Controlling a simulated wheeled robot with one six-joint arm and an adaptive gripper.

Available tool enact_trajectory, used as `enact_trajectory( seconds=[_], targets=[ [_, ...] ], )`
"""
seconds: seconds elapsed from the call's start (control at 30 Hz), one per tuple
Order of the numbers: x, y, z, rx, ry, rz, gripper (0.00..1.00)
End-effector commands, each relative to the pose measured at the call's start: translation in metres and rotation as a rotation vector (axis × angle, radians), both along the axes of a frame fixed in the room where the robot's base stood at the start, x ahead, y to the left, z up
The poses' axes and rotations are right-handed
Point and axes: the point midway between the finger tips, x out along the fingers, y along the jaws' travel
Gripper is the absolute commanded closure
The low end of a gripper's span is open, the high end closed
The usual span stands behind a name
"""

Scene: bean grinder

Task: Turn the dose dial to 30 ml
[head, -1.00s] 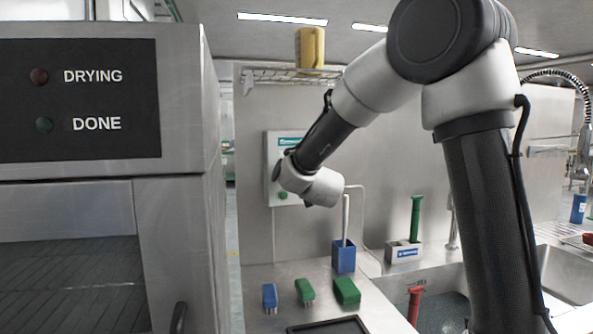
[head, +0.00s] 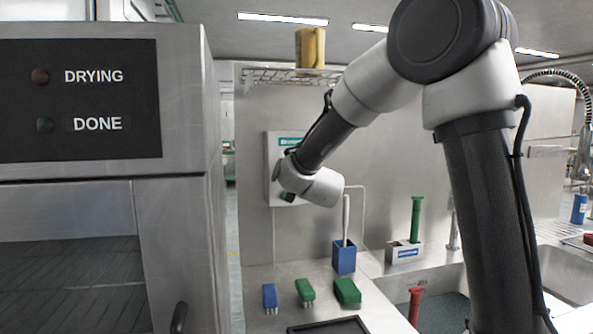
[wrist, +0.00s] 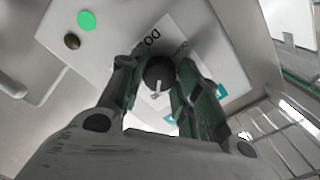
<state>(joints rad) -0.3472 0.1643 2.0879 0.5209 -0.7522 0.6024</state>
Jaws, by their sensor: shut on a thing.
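The dose dial (wrist: 158,72) is a dark round knob with a white pointer line, on a light-coloured wall box (wrist: 105,50). In the wrist view the pointer points down the picture, toward a small mark too small to read. My gripper (wrist: 158,78) has its two dark green fingers on either side of the dial and is shut on it. Part of the lettering, "DO", shows above the dial. In the head view the box (head: 272,143) hangs on the steel wall, and my wrist hides the dial and most of the gripper.
A bright green round button (wrist: 86,20) and a small brown knob (wrist: 72,41) are on the same box. Below stand a blue holder (head: 344,259), a blue brush (head: 270,297) and two green brushes (head: 347,291). A steel machine (head: 185,100) is at the left; a sink (head: 570,275) is at the right.

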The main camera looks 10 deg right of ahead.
Motion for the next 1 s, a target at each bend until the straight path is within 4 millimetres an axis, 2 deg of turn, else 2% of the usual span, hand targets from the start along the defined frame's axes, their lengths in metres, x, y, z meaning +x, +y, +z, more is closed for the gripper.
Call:
enact_trajectory(
  seconds=[0.63,0.67,0.73,0.77,1.0],
  targets=[
    [-0.0002,-0.0005,-0.0009,0.049,0.002,-0.001,0.91],
    [-0.0003,-0.0005,-0.0009,0.049,0.002,-0.001,0.62],
    [-0.0002,-0.0004,-0.0008,0.048,0.002,-0.001,0.49],
    [-0.0002,-0.0005,-0.0008,0.048,0.002,-0.001,0.46],
    [-0.0001,-0.0002,-0.0003,0.048,0.001,-0.001,0.46]
  ],
)
